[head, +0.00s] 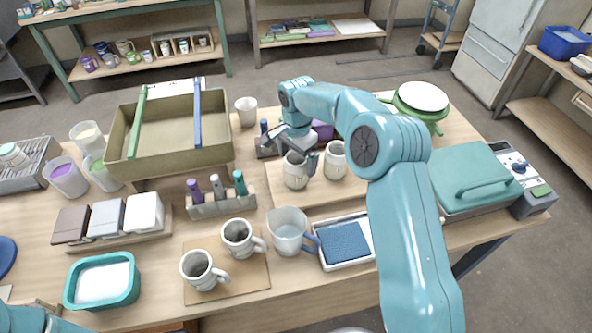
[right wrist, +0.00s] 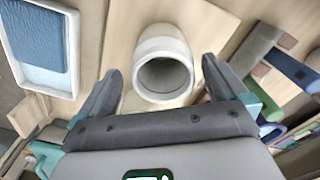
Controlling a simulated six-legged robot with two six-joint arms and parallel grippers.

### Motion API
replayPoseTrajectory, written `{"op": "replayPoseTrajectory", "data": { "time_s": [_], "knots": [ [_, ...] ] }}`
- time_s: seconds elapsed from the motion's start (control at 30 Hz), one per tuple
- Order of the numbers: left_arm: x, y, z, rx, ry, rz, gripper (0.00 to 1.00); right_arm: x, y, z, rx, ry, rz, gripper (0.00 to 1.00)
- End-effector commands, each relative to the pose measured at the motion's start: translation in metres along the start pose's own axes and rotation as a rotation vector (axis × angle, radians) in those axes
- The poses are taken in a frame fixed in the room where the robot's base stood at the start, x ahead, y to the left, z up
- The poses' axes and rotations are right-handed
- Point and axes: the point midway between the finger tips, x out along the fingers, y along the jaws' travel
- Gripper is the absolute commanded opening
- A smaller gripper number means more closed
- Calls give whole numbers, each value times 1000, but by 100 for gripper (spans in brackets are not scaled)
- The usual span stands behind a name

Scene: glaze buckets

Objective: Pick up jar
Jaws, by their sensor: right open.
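A cream jar (head: 295,172) stands on a wooden board near the table's middle. A second cream jar (head: 335,161) stands just right of it. My right gripper (head: 298,154) is over the left jar, with one dark finger at its right side. In the right wrist view, a jar (right wrist: 163,82) with its dark mouth facing the camera lies between the spread fingers of the right gripper (right wrist: 161,68). Gaps show on both sides, and the gripper is open and empty. My left gripper is out of view; only a piece of teal arm shows at the lower left corner.
A white tray with a blue sponge (head: 344,243) and a clear pitcher (head: 288,232) stand in front of the board. Two grey mugs (head: 238,238) stand front left. A tool rack (head: 220,206) lies left, and a green-rimmed bucket (head: 421,100) stands behind my right arm.

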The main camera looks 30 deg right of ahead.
Motion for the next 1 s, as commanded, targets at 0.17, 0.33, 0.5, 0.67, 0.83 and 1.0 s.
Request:
{"op": "replayPoseTrajectory", "data": {
  "time_s": [0.17,0.33,0.5,0.67,0.83,1.0],
  "knots": [
    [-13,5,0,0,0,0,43,28,-1,3,0,-3,7,100],
    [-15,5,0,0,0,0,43,46,-2,2,0,-1,3,100],
    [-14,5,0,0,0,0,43,47,-2,2,0,0,2,100],
    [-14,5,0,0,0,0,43,47,-2,2,0,-1,2,64],
    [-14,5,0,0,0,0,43,46,-2,2,0,0,1,34],
    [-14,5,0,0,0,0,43,45,-3,2,0,0,0,34]
  ]
}}
